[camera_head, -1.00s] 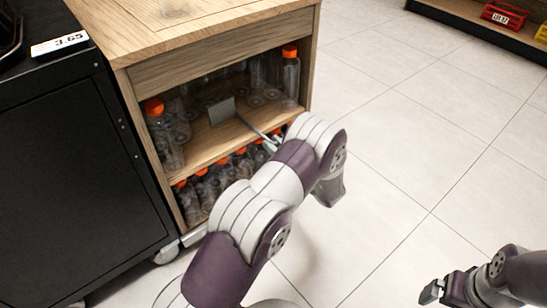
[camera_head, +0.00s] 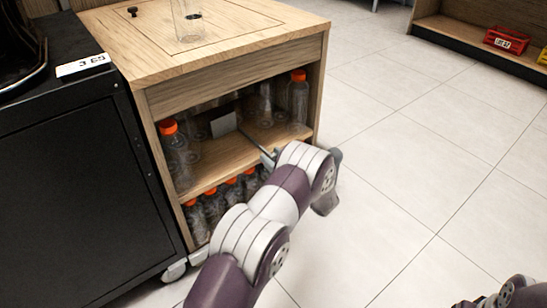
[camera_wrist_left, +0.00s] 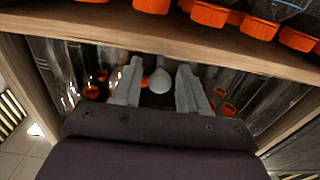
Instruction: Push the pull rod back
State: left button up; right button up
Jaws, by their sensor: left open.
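The pull rod (camera_head: 252,140) is a thin grey bar on the cabinet's middle shelf, running from a grey plate (camera_head: 223,125) toward the open front. My left gripper (camera_head: 268,158) is at the front of this shelf by the rod's outer end, mostly hidden behind my left arm. In the left wrist view my left gripper (camera_wrist_left: 160,88) is open, its fingers on either side of a pale round piece (camera_wrist_left: 160,80) that looks like the rod's end. I cannot tell whether they touch it. My right gripper (camera_head: 466,303) is cut off at the bottom right edge.
Bottles with orange caps stand at both sides of the shelf (camera_head: 240,154), with several more below. A clear container (camera_head: 187,20) stands on the wooden cabinet top (camera_head: 240,45). A black cabinet (camera_head: 85,180) adjoins on the left. Tiled floor (camera_head: 430,150) is open on the right.

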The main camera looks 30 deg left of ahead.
pick_arm(q)
jog(key=p+v, duration=0.6)
jog(key=v, duration=0.6)
jog(key=shift+d, duration=0.2)
jog(key=shift+s, duration=0.1)
